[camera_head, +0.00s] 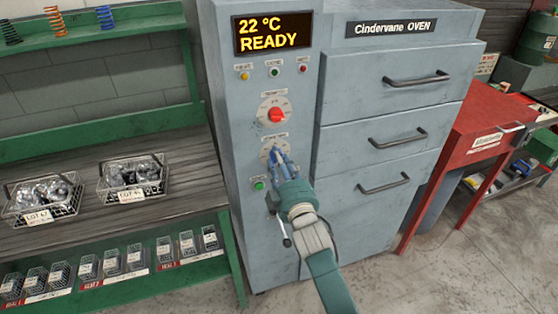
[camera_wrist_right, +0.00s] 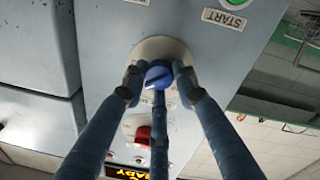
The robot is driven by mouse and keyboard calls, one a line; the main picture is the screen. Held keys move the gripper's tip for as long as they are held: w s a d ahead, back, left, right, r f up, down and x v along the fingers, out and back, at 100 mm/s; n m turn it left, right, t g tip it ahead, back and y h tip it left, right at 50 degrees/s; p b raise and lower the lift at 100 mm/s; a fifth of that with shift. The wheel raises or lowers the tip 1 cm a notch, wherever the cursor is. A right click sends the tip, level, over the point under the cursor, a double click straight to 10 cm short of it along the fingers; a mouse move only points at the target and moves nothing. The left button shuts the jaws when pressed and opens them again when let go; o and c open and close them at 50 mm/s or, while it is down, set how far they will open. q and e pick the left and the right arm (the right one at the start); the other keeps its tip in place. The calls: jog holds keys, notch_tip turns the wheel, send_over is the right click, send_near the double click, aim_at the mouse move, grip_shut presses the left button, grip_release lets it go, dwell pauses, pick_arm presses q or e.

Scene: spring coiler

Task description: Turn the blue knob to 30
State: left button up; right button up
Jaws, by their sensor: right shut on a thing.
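The blue knob (camera_wrist_right: 158,77) sits on a pale round dial (camera_wrist_right: 150,50) on the oven's control panel. My right gripper (camera_wrist_right: 160,82) has its fingers closed around the knob, as the right wrist view shows. In the head view my right gripper (camera_head: 278,160) reaches the lower dial (camera_head: 268,147) and hides most of the knob and the scale. The knob's setting cannot be read. My left gripper is not in view.
The red knob (camera_head: 277,115) is just above. The display (camera_head: 272,32) reads 22 °C READY. A green start button (camera_head: 259,184) is below the blue knob's dial. Oven drawers (camera_head: 395,135) with handles stand right, wire baskets (camera_head: 42,198) left.

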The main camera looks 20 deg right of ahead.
jog(key=shift+a+f, duration=0.1)
jog(key=shift+a, duration=0.05)
jog(key=o, duration=1.1)
jog(key=shift+o, duration=0.2)
jog(key=shift+s, duration=0.1)
jog(key=s, duration=1.1)
jog(key=shift+s+a, duration=0.2)
jog(key=shift+s, duration=0.2)
jog(key=shift+f, duration=0.1)
